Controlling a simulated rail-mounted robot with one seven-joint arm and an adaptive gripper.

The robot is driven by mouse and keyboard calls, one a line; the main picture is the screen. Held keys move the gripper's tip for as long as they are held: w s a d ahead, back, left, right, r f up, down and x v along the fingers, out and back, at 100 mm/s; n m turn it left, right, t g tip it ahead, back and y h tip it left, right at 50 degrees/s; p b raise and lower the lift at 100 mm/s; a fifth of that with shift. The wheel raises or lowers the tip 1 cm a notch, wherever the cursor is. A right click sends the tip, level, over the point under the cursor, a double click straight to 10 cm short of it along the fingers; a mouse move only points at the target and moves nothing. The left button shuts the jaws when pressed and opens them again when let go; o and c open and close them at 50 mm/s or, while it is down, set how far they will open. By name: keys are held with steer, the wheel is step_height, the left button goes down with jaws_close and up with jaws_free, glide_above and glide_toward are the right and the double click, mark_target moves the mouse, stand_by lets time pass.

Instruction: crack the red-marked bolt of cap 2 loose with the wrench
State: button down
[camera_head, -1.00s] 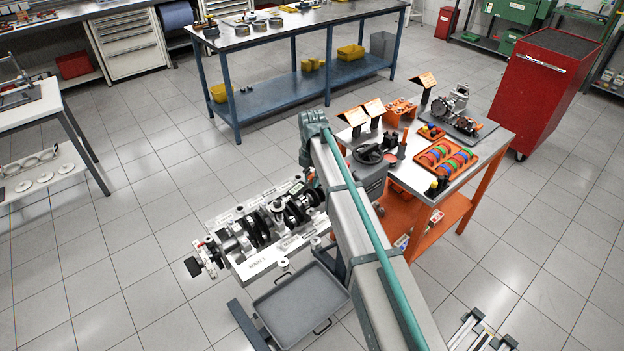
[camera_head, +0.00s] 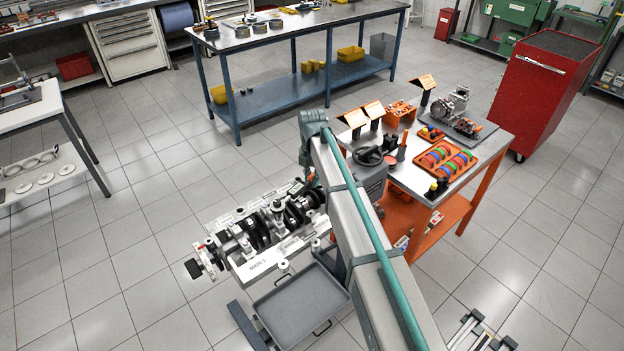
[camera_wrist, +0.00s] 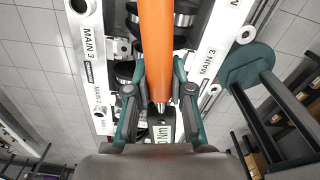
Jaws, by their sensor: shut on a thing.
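My gripper (camera_wrist: 158,112) is shut on an orange-handled tool, which I take to be the wrench (camera_wrist: 156,45). The orange handle runs up the middle of the wrist view, over the engine block (camera_wrist: 93,60). A dark part with a white label (camera_wrist: 164,131) sits between the fingers. In the head view the engine block (camera_head: 258,266) lies at lower centre with the crankshaft and caps on top, and my arm covers its right end. My gripper and the wrench are largely hidden there. I cannot make out the red-marked bolt of cap 2 or whether the wrench touches it.
A grey tray (camera_head: 300,306) stands in front of the block. An orange cart (camera_head: 440,193) with colored parts stands to the right of my arm. A blue workbench (camera_head: 285,87) is behind. A round dark green part on a post (camera_wrist: 250,66) is right of the gripper in the wrist view.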

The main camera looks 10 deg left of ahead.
steer(key=shift+r+p, duration=0.5)
steer(key=shift+r, duration=0.7)
steer(key=shift+d, duration=0.1)
